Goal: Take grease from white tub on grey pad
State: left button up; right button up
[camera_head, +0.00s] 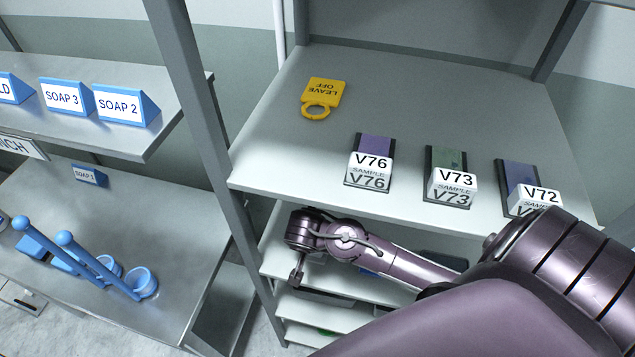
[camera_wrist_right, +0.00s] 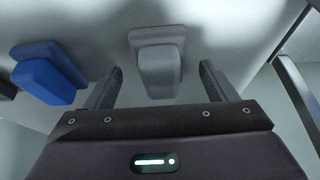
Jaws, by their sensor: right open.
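In the right wrist view, a light grey, block-like tub (camera_wrist_right: 158,72) stands on a grey pad (camera_wrist_right: 157,36). Its shade makes it hard to tell whether it is white. My right gripper (camera_wrist_right: 161,68) is open, with one finger on each side of this tub in the picture. I cannot tell whether either finger touches it. In the head view my right arm reaches in from the right, below the top shelf, and the tub is not visible there. No grease can be made out. My left gripper is in neither view.
A blue block on a blue pad (camera_wrist_right: 48,72) sits close left of the gripper. The top shelf (camera_head: 270,150) overhangs my right wrist and holds a yellow tag (camera_head: 323,92) and several sample cards. A rack upright (camera_head: 215,130) stands left of my wrist.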

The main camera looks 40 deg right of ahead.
jog(key=shift+x, duration=0.95)
jog(key=shift+r, duration=0.1)
jog(key=shift+c, duration=0.5)
jog(key=c, duration=1)
jog(key=shift+r, duration=0.1)
